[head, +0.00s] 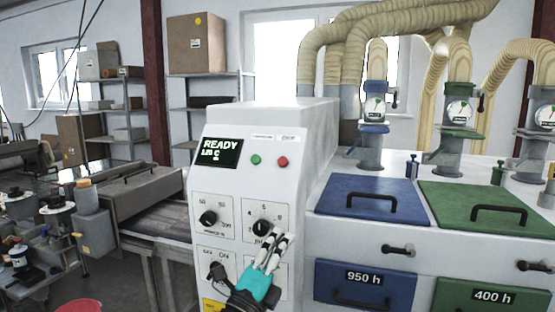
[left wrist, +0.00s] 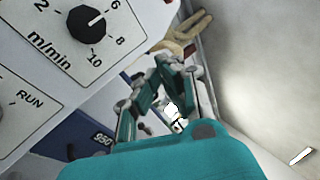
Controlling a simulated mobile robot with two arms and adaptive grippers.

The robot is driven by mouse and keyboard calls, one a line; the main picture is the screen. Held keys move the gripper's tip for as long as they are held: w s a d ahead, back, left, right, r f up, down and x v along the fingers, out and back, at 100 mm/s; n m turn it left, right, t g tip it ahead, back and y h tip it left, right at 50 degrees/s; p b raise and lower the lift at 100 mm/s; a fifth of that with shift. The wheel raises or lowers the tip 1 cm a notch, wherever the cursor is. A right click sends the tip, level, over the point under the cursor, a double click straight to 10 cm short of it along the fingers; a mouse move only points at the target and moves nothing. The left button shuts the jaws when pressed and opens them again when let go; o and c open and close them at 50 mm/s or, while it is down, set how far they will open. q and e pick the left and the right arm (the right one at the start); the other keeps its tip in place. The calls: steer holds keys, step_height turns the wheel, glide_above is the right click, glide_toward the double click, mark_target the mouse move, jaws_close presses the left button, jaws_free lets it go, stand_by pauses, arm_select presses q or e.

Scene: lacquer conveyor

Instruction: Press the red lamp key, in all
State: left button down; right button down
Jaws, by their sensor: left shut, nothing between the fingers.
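A round red key (head: 282,162) sits on the upper right of the white control cabinet's face, beside a round green key (head: 256,160). In the left wrist view my fingers (left wrist: 172,75) are beside the panel; neither key shows there. My right gripper is not in view.
A black speed dial (head: 262,228) is just above and left of my fingertips; it also shows in the left wrist view (left wrist: 86,24). Another dial (head: 208,217) is left. Blue (head: 370,196) and green (head: 480,207) lids with handles are at the right. The panel around the keys is unobstructed.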

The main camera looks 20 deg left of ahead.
mark_target(283, 162)
arm_select(q)
steer(key=d+r+m+g+h, duration=0.3)
steer(key=r+m+g+h, duration=0.15)
steer(key=m, duration=0.55)
steer(key=s+d+r+m+g+h, duration=0.1)
steer(key=d+r+m+g+h, duration=0.25)
steer(key=r+m, duration=0.45)
steer(key=d+r+m+g+h, duration=0.2)
steer(key=r+m+g+h, duration=0.15)
steer(key=m, duration=0.95)
steer(key=w+a+r+m+t+y, duration=0.2)
steer(key=w+a+r+m+y, duration=0.1)
steer(key=a+y, duration=0.6)
step_height(283, 162, up, 2)
steer(key=shift+w+a+r+m+p, duration=0.3)
steer(key=shift+a+m, duration=0.4)
steer(key=shift+a, duration=0.55)
steer(key=shift+f, duration=0.2)
steer(key=shift+w+d+f, duration=0.1)
steer(key=shift+w+f, duration=0.8)
steer(key=shift+w, duration=0.25)
steer(key=shift+w+a+f, duration=0.1)
steer(key=shift+w+f, duration=0.75)
steer(key=shift+w, duration=0.25)
steer(key=shift+w+d+f, duration=0.1)
steer(key=shift+w+f, duration=0.8)
steer(key=shift+w, duration=0.25)
steer(key=shift+f, duration=0.1)
